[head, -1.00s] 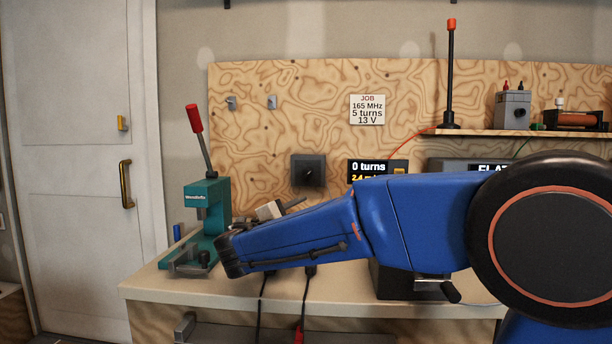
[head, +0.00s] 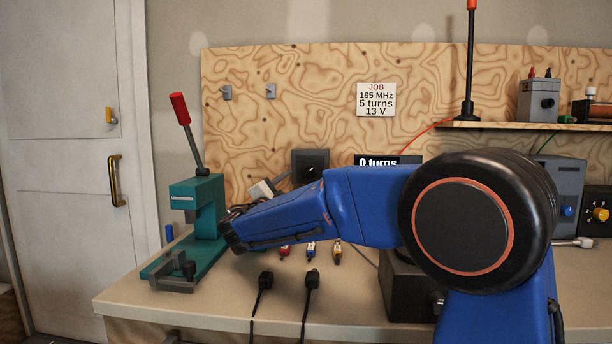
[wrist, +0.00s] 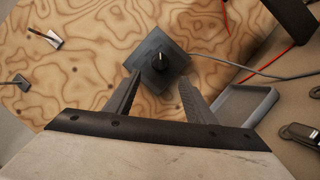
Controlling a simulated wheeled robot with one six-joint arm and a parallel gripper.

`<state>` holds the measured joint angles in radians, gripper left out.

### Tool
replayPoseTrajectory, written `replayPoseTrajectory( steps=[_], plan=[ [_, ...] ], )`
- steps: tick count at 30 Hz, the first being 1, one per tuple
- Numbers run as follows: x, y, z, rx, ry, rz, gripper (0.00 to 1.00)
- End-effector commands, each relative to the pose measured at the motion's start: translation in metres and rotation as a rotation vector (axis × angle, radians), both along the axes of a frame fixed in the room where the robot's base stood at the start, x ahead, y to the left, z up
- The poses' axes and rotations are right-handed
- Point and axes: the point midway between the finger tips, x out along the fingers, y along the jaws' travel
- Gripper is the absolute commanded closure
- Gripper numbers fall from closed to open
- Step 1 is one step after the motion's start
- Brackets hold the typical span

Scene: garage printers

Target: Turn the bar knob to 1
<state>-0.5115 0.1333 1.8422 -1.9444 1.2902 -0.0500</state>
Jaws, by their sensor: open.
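A dark square box (head: 310,163) is fixed low on the plywood board in the head view. In the wrist view the box (wrist: 172,68) carries a black knob (wrist: 158,59) with a pale mark, which I take to be the bar knob. I cannot read any numbers around it. My gripper (wrist: 159,80) is open, its two dark fingers pointing at the box with the knob ahead between their tips. Nothing is held, and I see no contact with the knob.
A teal press (head: 197,215) with a red-tipped lever stands left of my arm. Small connectors (head: 311,249) and black plugs (head: 266,280) lie on the bench. A job card (head: 376,100) hangs above. A yellow knob (head: 601,214) is far right. A grey tray (wrist: 240,104) lies right of the fingers.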

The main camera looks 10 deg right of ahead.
Motion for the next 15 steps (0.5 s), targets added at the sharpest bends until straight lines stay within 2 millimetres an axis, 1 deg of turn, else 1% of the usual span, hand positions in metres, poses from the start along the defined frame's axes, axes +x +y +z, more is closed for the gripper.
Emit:
replayPoseTrajectory(
  steps=[1,9,15],
  plan=[
    [0.007,-0.007,0.002,0.0,0.0,-0.002,0.51],
    [0.044,-0.035,0.012,0.001,0.0,-0.003,0.51],
    [0.066,-0.051,0.018,0.0,0.0,-0.001,0.51]
  ],
)
